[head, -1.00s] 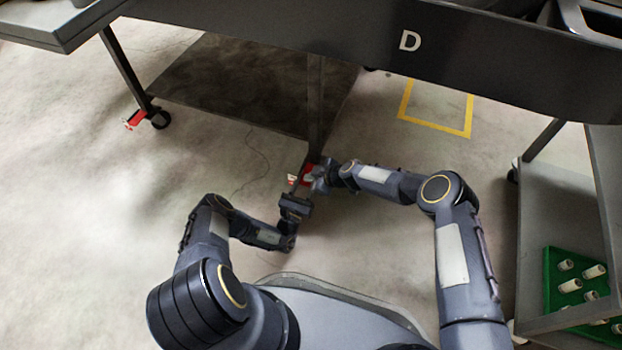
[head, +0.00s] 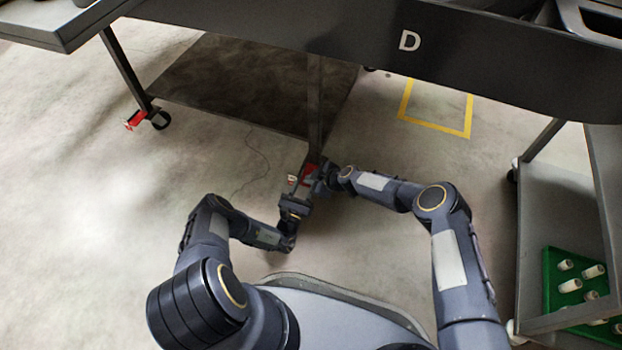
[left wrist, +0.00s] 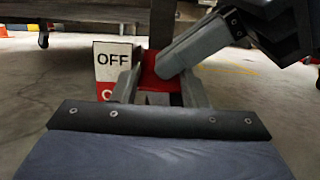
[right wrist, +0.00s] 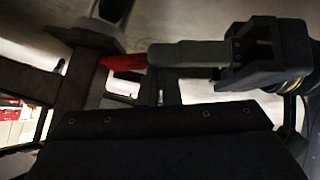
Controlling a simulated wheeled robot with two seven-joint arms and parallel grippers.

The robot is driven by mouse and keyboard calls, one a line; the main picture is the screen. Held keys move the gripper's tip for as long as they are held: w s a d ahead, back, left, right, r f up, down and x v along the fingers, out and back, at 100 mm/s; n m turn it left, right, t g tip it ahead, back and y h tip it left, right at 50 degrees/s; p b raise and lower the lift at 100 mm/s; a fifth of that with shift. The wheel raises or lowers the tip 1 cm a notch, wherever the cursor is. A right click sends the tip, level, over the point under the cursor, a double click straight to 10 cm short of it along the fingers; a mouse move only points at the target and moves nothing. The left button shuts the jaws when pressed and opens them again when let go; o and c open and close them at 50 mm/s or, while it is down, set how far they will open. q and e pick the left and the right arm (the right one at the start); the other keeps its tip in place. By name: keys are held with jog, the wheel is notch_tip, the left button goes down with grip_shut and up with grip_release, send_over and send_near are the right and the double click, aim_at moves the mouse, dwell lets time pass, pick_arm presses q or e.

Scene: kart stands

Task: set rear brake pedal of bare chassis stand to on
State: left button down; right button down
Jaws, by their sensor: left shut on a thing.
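The rear brake pedal (head: 309,171) is a small red part at the foot of the dark stand's leg; the red also shows in the left wrist view (left wrist: 152,76) and right wrist view (right wrist: 122,62). Beside it is a label (left wrist: 112,60), white with OFF above a red part, partly hidden by a finger. My left gripper (head: 296,193) is shut on the red pedal, its fingers on either side of it (left wrist: 156,88). My right gripper (head: 320,182) is close on the pedal's right, with a grey finger against or in front of the red; its opening is unclear in the dark view.
Another red caster pedal (head: 136,120) is at the stand's left leg. The stand's lower shelf (head: 240,85) and beam marked D (head: 480,55) are above and behind. A grey cart (head: 560,210) with a green tray (head: 548,275) stands right. Floor at left is clear.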

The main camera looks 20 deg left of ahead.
pick_arm(q)
jog(key=c, duration=0.9)
grip_release()
jog(key=shift+a+r, duration=0.1)
jog(key=shift+r, duration=0.1)
pick_arm(e)
jog(key=shift+s+d+f, duration=0.1)
jog(key=shift+s+f, duration=0.05)
jog(key=shift+f, duration=0.35)
pick_arm(q)
jog(key=shift+o, duration=0.3)
jog(key=shift+d+r, duration=0.1)
jog(key=shift+d, duration=0.15)
pick_arm(e)
jog(key=shift+s, duration=0.1)
